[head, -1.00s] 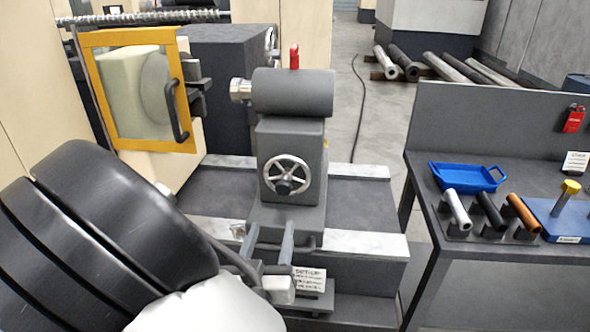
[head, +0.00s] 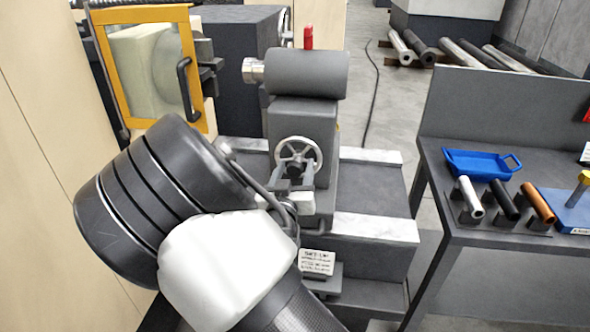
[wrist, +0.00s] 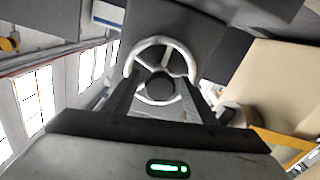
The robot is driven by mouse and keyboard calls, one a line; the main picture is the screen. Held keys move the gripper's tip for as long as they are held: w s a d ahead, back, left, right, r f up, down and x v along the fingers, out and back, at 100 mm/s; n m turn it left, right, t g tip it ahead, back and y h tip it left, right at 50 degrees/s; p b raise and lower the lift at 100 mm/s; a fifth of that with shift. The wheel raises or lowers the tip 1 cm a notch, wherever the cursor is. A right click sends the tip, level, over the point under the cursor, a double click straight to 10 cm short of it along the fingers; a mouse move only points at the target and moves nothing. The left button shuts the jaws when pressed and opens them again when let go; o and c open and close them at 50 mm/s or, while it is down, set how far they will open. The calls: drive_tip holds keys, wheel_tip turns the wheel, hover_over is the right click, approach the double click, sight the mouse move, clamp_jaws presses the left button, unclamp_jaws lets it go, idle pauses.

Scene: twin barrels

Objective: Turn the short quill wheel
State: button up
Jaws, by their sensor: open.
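The quill wheel (head: 298,154) is a silvery spoked handwheel on the near face of a dark grey tailstock (head: 300,108). In the wrist view the wheel (wrist: 160,86) is straight ahead, its dark hub between the fingers. My gripper (head: 296,183) is open and just in front of the lower part of the wheel. In the wrist view its two dark fingers (wrist: 161,92) stand on either side of the hub, overlapping the lower rim. I cannot tell whether they touch it. The fingers hide part of the lower wheel in the head view.
A red-topped handle (head: 308,38) stands on the tailstock barrel. A yellow-framed guard (head: 150,14) is at the left. A small sign (head: 317,262) sits below the wheel. A workbench (head: 480,215) with a blue tray (head: 470,163) and several rods is at the right.

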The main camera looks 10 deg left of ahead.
drive_tip(key=c, duration=1)
drive_tip(key=shift+c, duration=0.2)
drive_tip(key=shift+n, duration=0.3)
drive_tip(key=n+p, duration=0.2)
drive_tip(key=n, duration=0.2)
drive_tip(key=n+p, duration=0.2)
drive_tip(key=n, duration=0.2)
drive_tip(key=shift+n, duration=0.4)
drive_tip(key=n+p, duration=0.2)
drive_tip(key=n, duration=0.2)
drive_tip(key=shift+n, duration=0.3)
drive_tip(key=n+p, duration=0.1)
drive_tip(key=n, duration=0.3)
